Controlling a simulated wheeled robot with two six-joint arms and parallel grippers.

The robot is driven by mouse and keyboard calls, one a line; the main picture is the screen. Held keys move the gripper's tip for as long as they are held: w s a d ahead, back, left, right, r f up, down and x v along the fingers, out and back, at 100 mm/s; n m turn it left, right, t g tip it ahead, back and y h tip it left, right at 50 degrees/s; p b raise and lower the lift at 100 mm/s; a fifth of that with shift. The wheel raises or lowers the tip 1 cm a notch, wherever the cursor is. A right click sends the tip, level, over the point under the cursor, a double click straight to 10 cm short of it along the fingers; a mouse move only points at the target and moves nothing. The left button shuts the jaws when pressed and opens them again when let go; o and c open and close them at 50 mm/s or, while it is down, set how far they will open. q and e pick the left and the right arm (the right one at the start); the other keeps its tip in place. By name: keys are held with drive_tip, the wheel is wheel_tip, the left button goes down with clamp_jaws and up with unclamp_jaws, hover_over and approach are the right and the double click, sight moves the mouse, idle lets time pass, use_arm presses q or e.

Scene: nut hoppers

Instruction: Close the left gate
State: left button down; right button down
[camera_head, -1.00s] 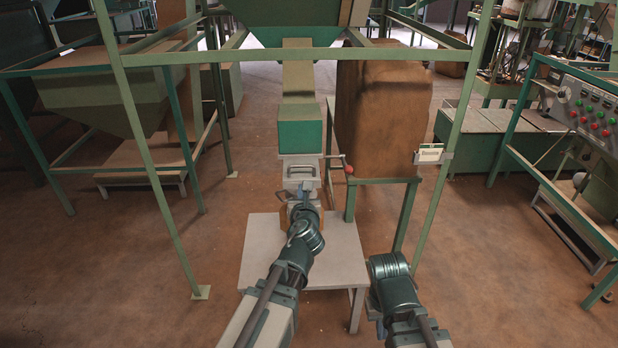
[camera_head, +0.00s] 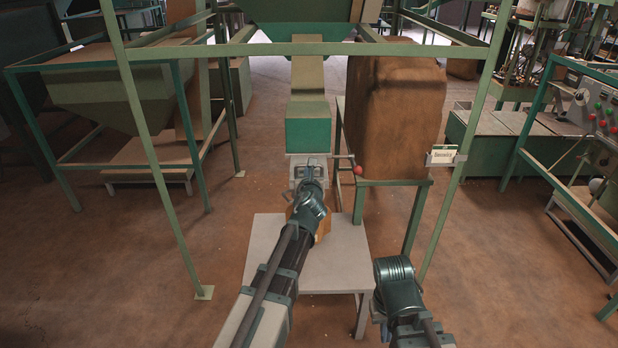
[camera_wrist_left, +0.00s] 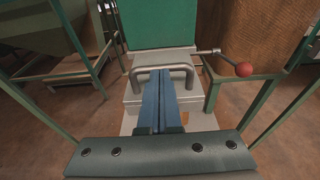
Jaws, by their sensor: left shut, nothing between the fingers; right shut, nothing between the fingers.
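A pale grey slide gate with a metal U-shaped handle (camera_head: 308,163) sits under the green chute box (camera_head: 308,127). In the left wrist view the handle (camera_wrist_left: 138,80) spans across in front of the green box. My left gripper (camera_wrist_left: 160,71) is shut and empty, its two blue fingers together, with the tips at the handle's crossbar. I cannot tell whether they touch it. In the head view the left gripper (camera_head: 312,172) is partly hidden by its own wrist. My right arm shows at lower right, but its fingers are not visible.
A lever with a red knob (camera_wrist_left: 244,69) sticks out right of the gate. A small white table (camera_head: 335,262) stands below. A brown sack (camera_head: 393,118) is on a stand at right. Green frame posts (camera_head: 155,160) rise on both sides. A sign (camera_head: 443,156) hangs on the right post.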

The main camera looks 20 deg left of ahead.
use_arm(q)
drive_tip(key=shift+w+a, duration=0.1)
drive_tip(key=shift+w, duration=0.15)
drive_tip(key=x, duration=0.3)
drive_tip(key=r+x, duration=0.1)
drive_tip(key=x, duration=0.3)
drive_tip(key=r+x, duration=0.1)
drive_tip(key=x, duration=0.2)
drive_tip(key=shift+w+a, duration=0.15)
drive_tip(key=shift+w, duration=0.3)
drive_tip(key=shift+s+r, duration=0.1)
drive_tip(key=shift+s, duration=0.1)
drive_tip(key=shift+s+d, duration=0.2)
drive_tip(key=shift+s, duration=0.2)
drive_tip(key=p+v, duration=0.3)
drive_tip(key=v, duration=1)
drive_tip(key=shift+s, duration=0.25)
drive_tip(key=shift+d, duration=0.1)
